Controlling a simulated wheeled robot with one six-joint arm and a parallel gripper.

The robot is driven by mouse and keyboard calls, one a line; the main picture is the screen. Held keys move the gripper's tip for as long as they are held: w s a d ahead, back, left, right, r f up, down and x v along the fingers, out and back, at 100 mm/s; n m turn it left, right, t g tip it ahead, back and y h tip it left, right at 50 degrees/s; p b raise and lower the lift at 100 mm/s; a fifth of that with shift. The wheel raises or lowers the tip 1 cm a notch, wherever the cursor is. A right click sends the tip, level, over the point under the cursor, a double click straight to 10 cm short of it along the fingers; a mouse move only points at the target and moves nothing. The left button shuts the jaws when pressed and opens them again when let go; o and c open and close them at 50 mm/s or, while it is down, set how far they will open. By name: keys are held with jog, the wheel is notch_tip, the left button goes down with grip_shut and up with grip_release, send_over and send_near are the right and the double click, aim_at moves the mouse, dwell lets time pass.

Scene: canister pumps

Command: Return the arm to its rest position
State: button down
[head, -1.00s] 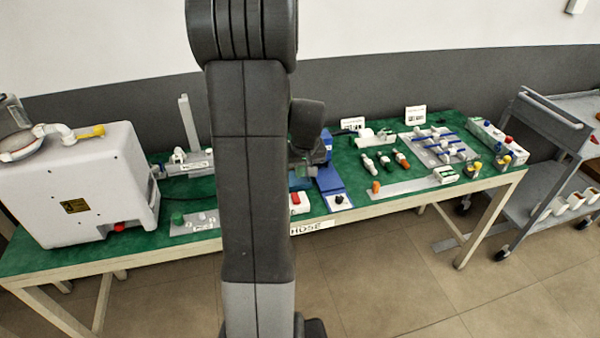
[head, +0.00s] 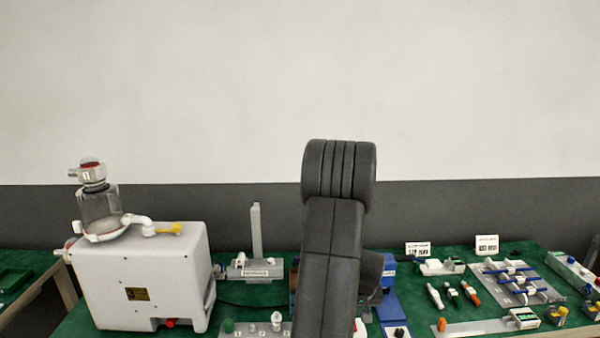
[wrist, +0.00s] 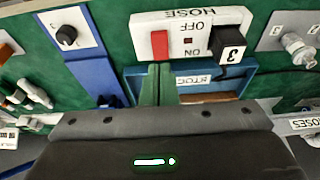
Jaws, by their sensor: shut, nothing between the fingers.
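My arm (head: 335,250) rises in front of the bench in the head view, dark grey and bent at a rounded joint near the top. It hides the bench middle and my gripper in that view. In the wrist view my gripper (wrist: 157,72) shows two narrow greenish fingers side by side, closed with nothing between them. They point toward a white switch box (wrist: 178,40) marked HOSE, seen upside down, with a red rocker. Whether they touch anything cannot be told.
A white canister pump (head: 140,280) stands at the bench's left. Small tools and a grey fixture plate (head: 515,283) lie at the right. In the wrist view a blue stand with a knob (wrist: 67,36) and a blue tray (wrist: 235,82) lie close by. Above the bench is bare wall.

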jog(key=shift+w+b, duration=0.5)
jog(key=shift+w, duration=0.75)
jog(key=shift+a+r, duration=0.15)
jog(key=shift+r, duration=0.1)
jog(key=shift+s+r, duration=0.35)
jog(key=shift+w, duration=0.1)
jog(key=shift+f, duration=0.15)
